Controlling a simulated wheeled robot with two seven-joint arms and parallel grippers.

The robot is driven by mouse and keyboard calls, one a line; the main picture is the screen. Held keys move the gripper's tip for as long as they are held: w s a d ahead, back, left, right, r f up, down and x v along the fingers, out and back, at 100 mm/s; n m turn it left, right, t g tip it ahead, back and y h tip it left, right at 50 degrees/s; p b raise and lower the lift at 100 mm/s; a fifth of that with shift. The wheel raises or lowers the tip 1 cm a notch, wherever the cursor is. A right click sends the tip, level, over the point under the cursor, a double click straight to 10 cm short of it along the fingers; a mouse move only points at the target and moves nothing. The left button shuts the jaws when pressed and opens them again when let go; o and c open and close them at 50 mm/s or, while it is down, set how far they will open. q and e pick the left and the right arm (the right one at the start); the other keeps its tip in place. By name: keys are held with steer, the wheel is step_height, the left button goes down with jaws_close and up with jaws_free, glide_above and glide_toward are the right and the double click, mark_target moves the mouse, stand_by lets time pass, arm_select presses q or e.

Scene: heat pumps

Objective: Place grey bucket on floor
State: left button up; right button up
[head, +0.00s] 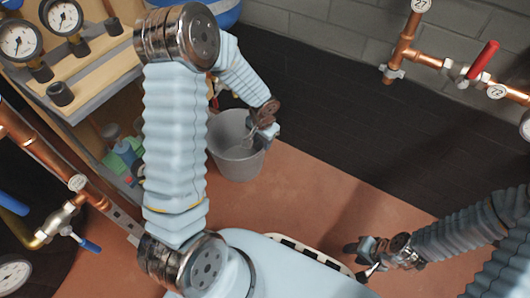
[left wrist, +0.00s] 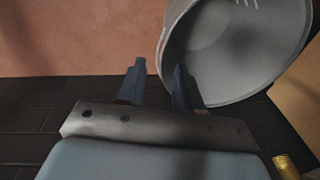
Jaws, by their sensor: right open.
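The grey bucket (head: 236,162) is upright in the middle of the head view, with the red floor behind its base. I cannot tell for sure whether its base touches the floor. My left gripper (head: 264,133) is at the right side of its rim. In the left wrist view, the bucket (left wrist: 235,60) fills the upper right. My left gripper's fingers (left wrist: 160,85) stand apart, one over the bucket's opening and one outside the rim, with a visible gap between them. My right gripper (head: 365,262) is open and empty at the lower right, far from the bucket.
A wooden shelf unit (head: 100,75) with gauges stands at the left, close to the bucket. Copper pipes with a red-handled valve (head: 482,60) run along the wall at the upper right. The red floor (head: 325,200) is clear right of the bucket.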

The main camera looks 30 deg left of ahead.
arm_select(q)
steer(key=s+d+f+n+h, duration=0.2)
steer(key=s+d+f, duration=0.3)
steer(key=s+d, duration=0.2)
steer(key=s+d+f+n+h, duration=0.2)
steer(key=s+d+f, duration=0.4)
steer(key=s+d, duration=0.2)
steer(key=shift+s+d+f+g+h, duration=0.2)
steer(key=shift+s+f+g+h, duration=0.15)
steer(key=shift+s, duration=0.65)
steer(key=shift+r, duration=0.2)
